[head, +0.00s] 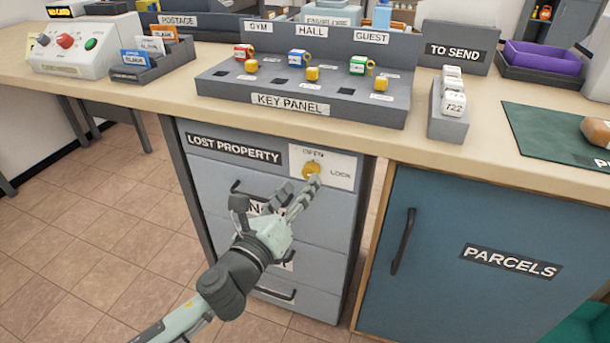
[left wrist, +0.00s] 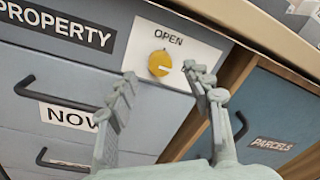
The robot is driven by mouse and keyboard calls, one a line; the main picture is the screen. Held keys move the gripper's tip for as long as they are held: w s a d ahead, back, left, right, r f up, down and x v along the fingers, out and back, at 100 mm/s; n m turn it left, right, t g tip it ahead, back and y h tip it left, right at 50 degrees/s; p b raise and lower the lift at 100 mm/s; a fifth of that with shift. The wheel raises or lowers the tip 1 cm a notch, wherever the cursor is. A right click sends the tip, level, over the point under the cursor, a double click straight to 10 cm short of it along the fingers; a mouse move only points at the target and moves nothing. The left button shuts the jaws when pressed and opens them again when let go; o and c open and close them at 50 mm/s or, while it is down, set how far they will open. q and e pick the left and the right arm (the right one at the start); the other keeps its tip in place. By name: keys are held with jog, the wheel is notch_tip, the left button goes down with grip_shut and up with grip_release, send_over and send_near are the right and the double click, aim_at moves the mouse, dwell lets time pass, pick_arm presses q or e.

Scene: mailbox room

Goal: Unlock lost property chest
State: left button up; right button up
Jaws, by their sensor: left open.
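The grey lost property chest (head: 270,195) stands under the counter, its drawers closed. In the left wrist view the knob (left wrist: 160,63) has a pale mark pointing right, away from OPEN. My left gripper (head: 303,190) is open and empty, just below and in front of the knob. In the left wrist view my left gripper (left wrist: 163,82) has its fingertips on either side below the knob, without visible contact. My right gripper is out of view.
A key panel (head: 303,108) with several tagged keys stands on the counter (head: 215,118) above. A blue parcels door (head: 450,270) is to the right of the chest. A drawer handle (left wrist: 55,93) sticks out on the left. Floor at left is clear.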

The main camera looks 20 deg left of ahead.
aim_at(308, 175)
pick_arm(q)
jog(key=w, duration=0.4)
jog(key=shift+d, duration=0.3)
jog(key=c, duration=1.2)
